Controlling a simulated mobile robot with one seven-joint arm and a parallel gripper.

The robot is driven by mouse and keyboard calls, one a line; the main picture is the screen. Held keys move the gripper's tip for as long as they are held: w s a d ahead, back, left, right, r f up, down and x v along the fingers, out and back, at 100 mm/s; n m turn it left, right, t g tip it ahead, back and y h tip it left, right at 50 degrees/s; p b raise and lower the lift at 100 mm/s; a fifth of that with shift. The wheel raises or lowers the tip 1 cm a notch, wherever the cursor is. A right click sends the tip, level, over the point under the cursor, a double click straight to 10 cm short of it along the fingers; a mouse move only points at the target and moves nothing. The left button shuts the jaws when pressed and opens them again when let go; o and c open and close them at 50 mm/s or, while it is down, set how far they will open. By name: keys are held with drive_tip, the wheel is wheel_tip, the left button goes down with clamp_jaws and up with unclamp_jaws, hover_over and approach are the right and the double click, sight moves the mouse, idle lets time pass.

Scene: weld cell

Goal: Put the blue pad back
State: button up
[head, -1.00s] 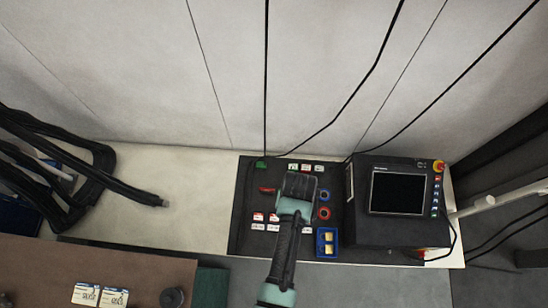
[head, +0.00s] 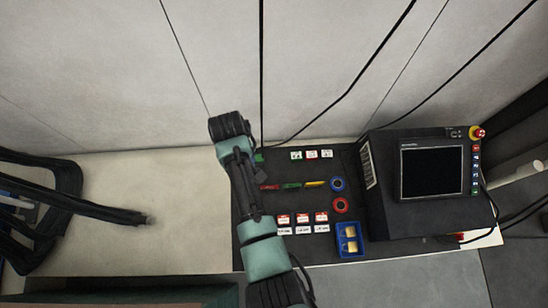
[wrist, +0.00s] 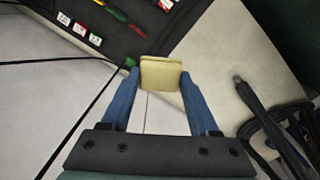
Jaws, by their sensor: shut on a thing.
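My gripper (wrist: 162,85) has two blue fingers, shut on a pale yellow, squarish pad (wrist: 162,72) in the wrist view. The pad is held up at the fingertips, beyond the black board's edge in that view. In the head view my arm hides the fingers and the pad. No separate blue pad shows. A blue tray (head: 341,251) with yellowish pieces sits at the board's front right corner. The black board (head: 268,232) carries a blue ring (head: 337,184) and a red ring (head: 341,205) behind the tray.
A boxy control unit with a screen (head: 431,173) stands to the right of the board. Several labelled tags (head: 301,218) and coloured pens (head: 291,185) lie on the board. Thick black cables (head: 95,208) lie at left. The pale bench (head: 185,200) between is clear.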

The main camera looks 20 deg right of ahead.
drive_tip(key=w+d+f+n+b, duration=0.45)
drive_tip(key=f+b, duration=0.45)
drive_tip(key=b, duration=0.7)
drive_tip(key=w+d+f+n+b, duration=0.35)
drive_tip(key=w+f+b, duration=0.25)
drive_tip(key=f+b, duration=0.65)
drive_tip(key=w+d+f+n+b, duration=0.3)
drive_tip(key=w+d+f+b, duration=0.3)
drive_tip(key=b, duration=1.2)
drive_tip(key=f+b, duration=0.2)
drive_tip(key=f, duration=0.1)
drive_tip(key=s+f+b, duration=0.1)
drive_tip(key=f+b, duration=0.2)
drive_tip(key=f, duration=0.1)
drive_tip(key=f+b, duration=0.2)
drive_tip(key=f, duration=0.1)
drive_tip(key=shift+s+a+f, duration=0.15)
drive_tip(key=shift+s+a, duration=0.1)
drive_tip(key=shift+a, duration=0.15)
drive_tip(key=shift+f, duration=0.15)
drive_tip(key=o, duration=1.3)
drive_tip(key=shift+n, duration=0.3)
